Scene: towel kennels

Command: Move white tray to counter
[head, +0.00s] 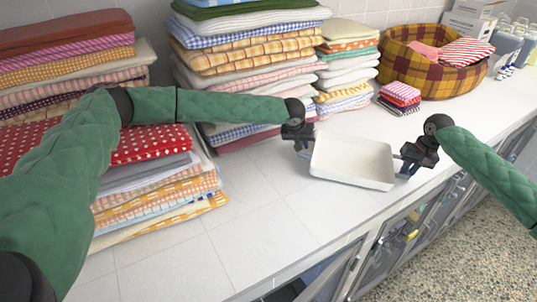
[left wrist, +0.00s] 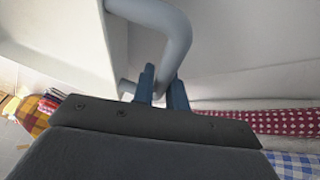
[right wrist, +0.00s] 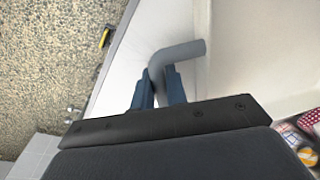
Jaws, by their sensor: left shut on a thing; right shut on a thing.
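The white tray (head: 352,160) is shallow and empty, at the counter (head: 270,215) near its front edge. In the head view it looks about level; I cannot tell whether it touches the counter. My left gripper (head: 303,147) is at the tray's left end, and in the left wrist view its fingers (left wrist: 162,88) are shut on a grey bar handle (left wrist: 160,15). My right gripper (head: 408,164) is at the right end, and in the right wrist view its fingers (right wrist: 158,88) are shut on the other grey handle (right wrist: 183,52).
Tall stacks of folded towels (head: 250,60) stand along the wall, with a red dotted towel stack (head: 150,145) at left. A plaid basket (head: 430,75) and a small red towel pile (head: 400,93) are at the back right. Kennel doors (head: 410,240) are below the counter edge.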

